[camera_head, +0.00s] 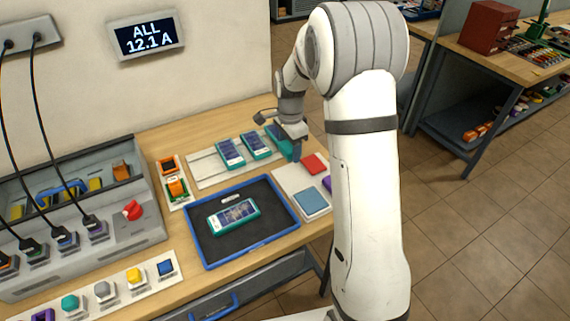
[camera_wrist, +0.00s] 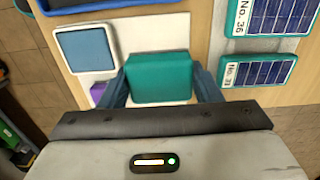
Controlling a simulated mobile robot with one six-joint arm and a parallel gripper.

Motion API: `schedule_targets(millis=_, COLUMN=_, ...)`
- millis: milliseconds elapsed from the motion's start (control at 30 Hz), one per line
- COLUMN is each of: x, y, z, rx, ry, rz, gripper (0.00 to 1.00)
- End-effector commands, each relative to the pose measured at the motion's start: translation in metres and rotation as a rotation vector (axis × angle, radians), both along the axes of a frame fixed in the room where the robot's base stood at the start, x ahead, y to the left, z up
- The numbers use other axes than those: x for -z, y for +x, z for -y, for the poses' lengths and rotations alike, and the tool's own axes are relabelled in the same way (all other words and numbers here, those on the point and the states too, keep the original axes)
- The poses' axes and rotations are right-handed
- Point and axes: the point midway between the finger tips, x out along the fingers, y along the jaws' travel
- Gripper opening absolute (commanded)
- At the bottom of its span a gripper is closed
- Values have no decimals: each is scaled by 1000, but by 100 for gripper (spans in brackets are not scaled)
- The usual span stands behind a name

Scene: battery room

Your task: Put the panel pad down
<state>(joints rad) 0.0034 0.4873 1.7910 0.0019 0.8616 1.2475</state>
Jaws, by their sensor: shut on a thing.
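My gripper (camera_head: 296,152) is shut on a plain teal pad, the panel pad (camera_wrist: 160,77), which sits between the two fingers in the wrist view. The pad is over or at the far end of a white board (camera_head: 283,178); I cannot tell whether it touches. In the head view the pad is hardly told apart from the teal-framed panel behind my gripper. On the board are a blue pad (camera_head: 311,201), a red pad (camera_head: 314,163) and a purple piece (camera_head: 327,184). The blue pad (camera_wrist: 85,50) and purple piece (camera_wrist: 97,92) also show in the wrist view.
Several teal-framed solar panels (camera_head: 230,153) lie on a pale strip beside the board. A blue-rimmed tray (camera_head: 203,266) holds one more panel (camera_head: 233,215). A grey charging bench (camera_head: 128,205) with cables stands at the left. The table's edge is close to my gripper.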

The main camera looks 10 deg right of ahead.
Motion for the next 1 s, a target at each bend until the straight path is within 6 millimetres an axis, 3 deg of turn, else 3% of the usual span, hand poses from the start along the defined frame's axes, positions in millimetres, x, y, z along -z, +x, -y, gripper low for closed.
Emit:
schedule_targets(millis=300, x=50, y=-1, z=1, rx=17, ry=1, rz=-4, gripper=29)
schedule_targets(millis=700, x=93, y=-1, z=-2, rx=9, ry=0, rz=-5, gripper=29)
schedule_targets(millis=1000, x=99, y=0, z=-3, rx=8, ry=0, rz=-1, gripper=29)
